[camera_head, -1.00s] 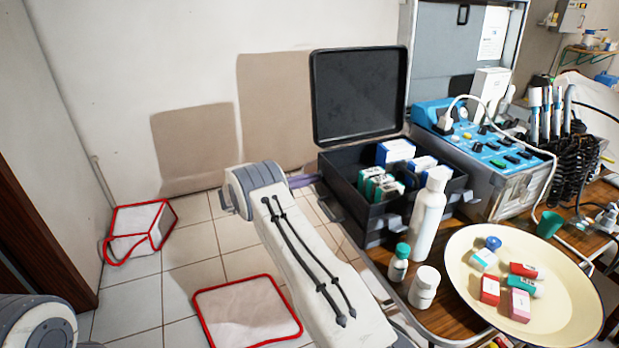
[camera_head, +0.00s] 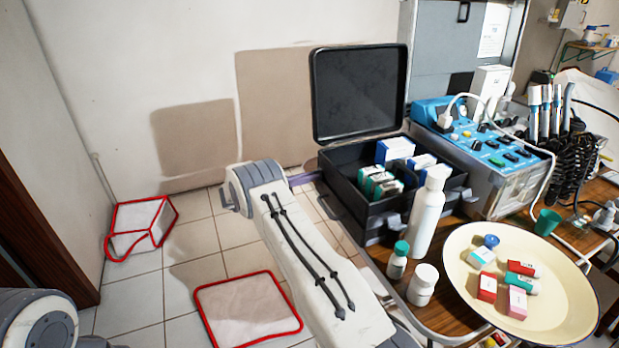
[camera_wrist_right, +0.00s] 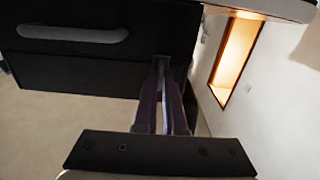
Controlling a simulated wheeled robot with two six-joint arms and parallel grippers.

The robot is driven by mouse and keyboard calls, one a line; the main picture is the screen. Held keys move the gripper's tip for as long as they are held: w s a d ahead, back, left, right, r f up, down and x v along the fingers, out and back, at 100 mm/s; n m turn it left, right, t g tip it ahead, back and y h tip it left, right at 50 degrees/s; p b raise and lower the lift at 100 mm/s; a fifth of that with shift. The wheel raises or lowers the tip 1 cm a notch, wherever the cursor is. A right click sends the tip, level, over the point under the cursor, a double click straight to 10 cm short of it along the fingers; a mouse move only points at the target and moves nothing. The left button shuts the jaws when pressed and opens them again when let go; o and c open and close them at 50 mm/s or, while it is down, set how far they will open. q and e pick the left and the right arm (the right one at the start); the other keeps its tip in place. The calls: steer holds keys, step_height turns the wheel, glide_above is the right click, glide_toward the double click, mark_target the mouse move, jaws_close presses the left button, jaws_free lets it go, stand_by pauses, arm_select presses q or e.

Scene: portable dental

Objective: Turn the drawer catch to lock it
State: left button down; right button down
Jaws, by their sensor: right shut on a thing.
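The black case (camera_head: 352,200) stands with its lid open at the far left end of the table. In the right wrist view its dark drawer front (camera_wrist_right: 85,72) fills the upper left, with a grey handle (camera_wrist_right: 72,33). My right gripper (camera_wrist_right: 160,88) is shut on the small drawer catch (camera_wrist_right: 160,62) at the drawer's lower right edge. The fingers cover most of the catch, so its turn angle is hard to tell. My left gripper is not in view.
A white bottle (camera_head: 426,220), a green-capped bottle (camera_head: 398,262) and a white jar (camera_head: 422,288) stand in front of the case. A cream plate (camera_head: 570,300) holds several small boxes. A blue control unit (camera_head: 490,150) is right of the case.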

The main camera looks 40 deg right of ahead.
steer(key=shift+a+f, duration=0.1)
steer(key=c, duration=1)
jaws_free()
steer(key=v, duration=1)
steer(key=shift+a+b, duration=0.2)
steer(key=shift+b, duration=0.25)
steer(key=shift+w, duration=0.15)
